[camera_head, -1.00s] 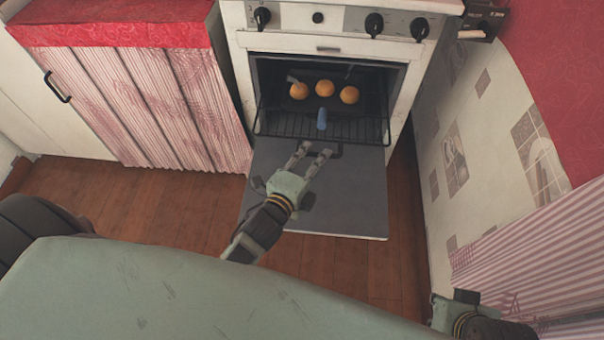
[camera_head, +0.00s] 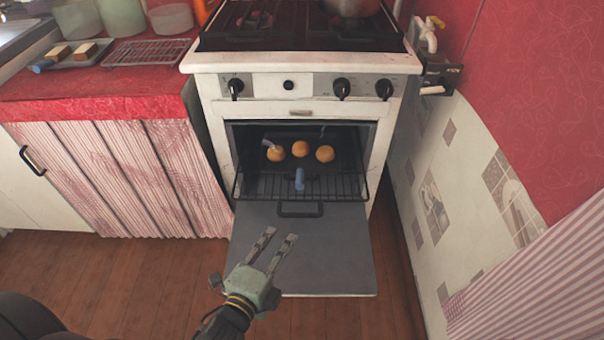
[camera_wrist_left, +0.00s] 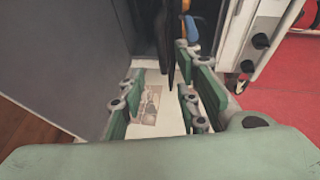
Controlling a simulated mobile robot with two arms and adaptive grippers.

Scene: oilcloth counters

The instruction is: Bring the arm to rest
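My left gripper (camera_head: 272,250) is open and empty, with its two fingers apart in front of the lowered oven door (camera_head: 335,250). In the left wrist view its fingers (camera_wrist_left: 155,105) show apart with nothing between them. The oven (camera_head: 299,185) stands open. Inside, a dark tray (camera_head: 345,160) carries three round golden buns (camera_head: 300,148). A blue-handled tool (camera_head: 299,180) lies at the front of the oven rack. My right gripper is out of view.
The stove top (camera_head: 300,25) carries a pot (camera_head: 352,6). A red-covered counter (camera_head: 100,100) at left bears a cooling rack (camera_head: 147,52) and a tray with bread pieces (camera_head: 85,50). A tiled wall (camera_head: 440,200) bounds the right. The wooden floor (camera_head: 130,275) is clear.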

